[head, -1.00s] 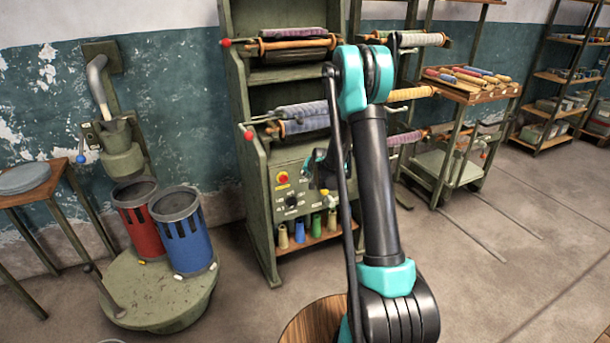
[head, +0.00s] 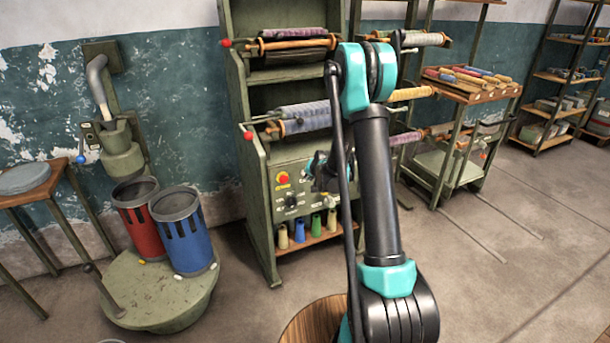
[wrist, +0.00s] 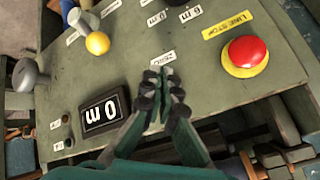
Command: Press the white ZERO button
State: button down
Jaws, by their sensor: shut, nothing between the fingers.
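The green control panel (wrist: 205,75) fills much of the wrist view, and its front also shows in the head view (head: 278,206). A small white label that appears to read ZERO (wrist: 161,60) sits just beyond my fingertips. I cannot make out the white button itself; my fingers cover the panel beside that label. My gripper (wrist: 160,82) is shut and empty, its tips over the panel close to the label. I cannot tell whether they touch the surface. In the head view my gripper (head: 320,177) is in front of the panel, partly hidden by my arm.
A red stop button (wrist: 247,51) on a yellow base is right of my fingers in the wrist view. A dark display reading "0 m" (wrist: 103,111) is to the left, a yellow knob (wrist: 97,43) at upper left. Several thread cones (head: 299,231) stand below the panel.

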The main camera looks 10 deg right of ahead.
jog(key=shift+s, duration=0.15)
jog(key=s, duration=0.1)
jog(key=s+d, duration=0.1)
jog(key=s, duration=0.2)
jog(key=shift+s+d, duration=0.25)
jog(key=shift+d, duration=0.05)
dwell(0.4)
